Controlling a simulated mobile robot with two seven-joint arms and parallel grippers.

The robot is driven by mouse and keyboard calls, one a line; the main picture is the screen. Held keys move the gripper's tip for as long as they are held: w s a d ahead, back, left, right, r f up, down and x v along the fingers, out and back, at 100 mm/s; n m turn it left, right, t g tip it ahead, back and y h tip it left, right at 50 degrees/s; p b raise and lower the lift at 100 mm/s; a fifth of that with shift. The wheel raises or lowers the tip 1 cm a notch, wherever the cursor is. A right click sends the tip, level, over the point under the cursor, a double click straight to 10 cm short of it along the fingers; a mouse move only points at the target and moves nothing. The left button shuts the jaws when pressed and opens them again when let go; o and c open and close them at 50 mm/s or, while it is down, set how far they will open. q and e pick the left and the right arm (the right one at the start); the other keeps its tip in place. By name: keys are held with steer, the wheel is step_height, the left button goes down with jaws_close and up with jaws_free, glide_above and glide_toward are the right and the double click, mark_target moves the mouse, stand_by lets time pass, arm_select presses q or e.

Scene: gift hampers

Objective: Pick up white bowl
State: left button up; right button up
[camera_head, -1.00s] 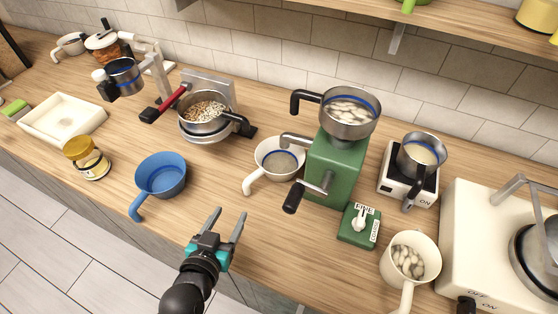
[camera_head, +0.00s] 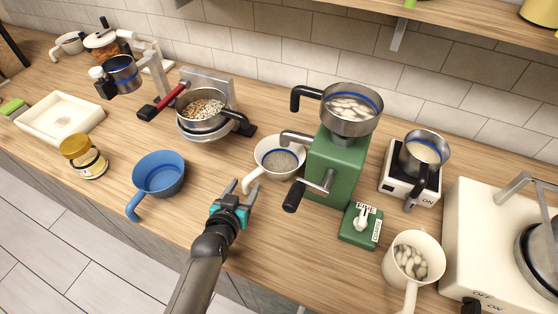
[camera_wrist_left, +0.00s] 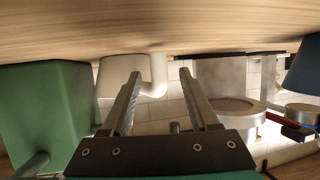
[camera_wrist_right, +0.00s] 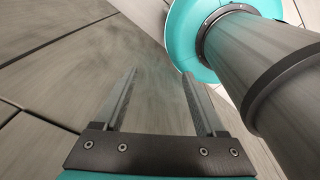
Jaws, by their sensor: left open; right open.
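A white bowl (camera_head: 262,168) with a side handle and a blue inner band stands on the counter beside the green grinder (camera_head: 335,165). It holds greyish contents. My left gripper (camera_head: 246,187) is open, its fingertips close to the bowl's handle. In the left wrist view, the white bowl (camera_wrist_left: 122,66) shows upside down, and its handle lies in line with the gap between the fingers (camera_wrist_left: 160,73); I cannot tell if they touch it. My right gripper (camera_wrist_right: 158,74) is open and empty, with a grey, blurred surface beyond it.
A blue bowl (camera_head: 160,174) stands left of my left gripper. Another white bowl (camera_head: 412,243) with pale lumps stands at the right, near a green switch box (camera_head: 352,235). A pan stand with a steel pan (camera_head: 203,112) is behind.

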arm_select(q)
steer(key=shift+x, duration=0.95)
jaws_close()
stand_by(0.7)
